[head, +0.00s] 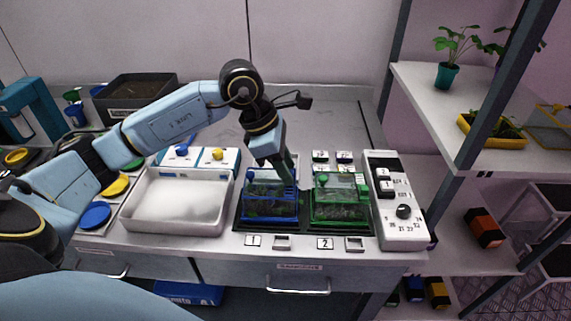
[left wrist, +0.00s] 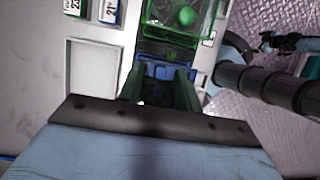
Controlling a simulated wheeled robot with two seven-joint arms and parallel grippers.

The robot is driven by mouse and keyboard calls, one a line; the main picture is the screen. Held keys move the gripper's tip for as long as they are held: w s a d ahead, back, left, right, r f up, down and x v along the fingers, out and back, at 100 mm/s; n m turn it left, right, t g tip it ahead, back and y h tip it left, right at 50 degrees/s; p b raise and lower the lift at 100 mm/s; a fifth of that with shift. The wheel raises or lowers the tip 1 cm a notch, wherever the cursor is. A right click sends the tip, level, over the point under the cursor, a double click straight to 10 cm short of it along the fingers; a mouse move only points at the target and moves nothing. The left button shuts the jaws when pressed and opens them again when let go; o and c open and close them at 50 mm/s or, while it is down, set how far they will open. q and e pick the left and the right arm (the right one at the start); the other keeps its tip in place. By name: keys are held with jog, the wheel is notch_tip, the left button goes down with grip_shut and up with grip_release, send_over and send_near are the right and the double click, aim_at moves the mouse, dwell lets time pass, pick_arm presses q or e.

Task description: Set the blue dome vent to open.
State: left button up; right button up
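The blue dome (head: 257,210), a clear cover with a blue frame, stands over plants in the left bay of a black tray, above label 1. My left gripper (head: 293,180) reaches down from above to the dome's back right top edge. In the left wrist view, its two dark green fingers (left wrist: 161,78) stand apart, with a blue part of the dome (left wrist: 160,68) just beyond and between the tips. I cannot tell whether the fingers touch it. The vent and its setting are not clearly visible, as the gripper covers that area. My right gripper is not in view.
A green dome (head: 340,210) stands close on the right of the blue one, above label 2. A white control box (head: 402,225) with a knob is further right. A white tray (head: 172,228) lies to the left.

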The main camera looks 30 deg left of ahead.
aim_at(261, 178)
pick_arm(q)
jog(key=v, duration=1.3)
jog(key=shift+r+p, duration=0.15)
jog(key=shift+p, duration=0.25)
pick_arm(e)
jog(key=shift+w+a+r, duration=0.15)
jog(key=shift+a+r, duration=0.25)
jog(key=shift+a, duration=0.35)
pick_arm(q)
jog(key=shift+s, duration=0.15)
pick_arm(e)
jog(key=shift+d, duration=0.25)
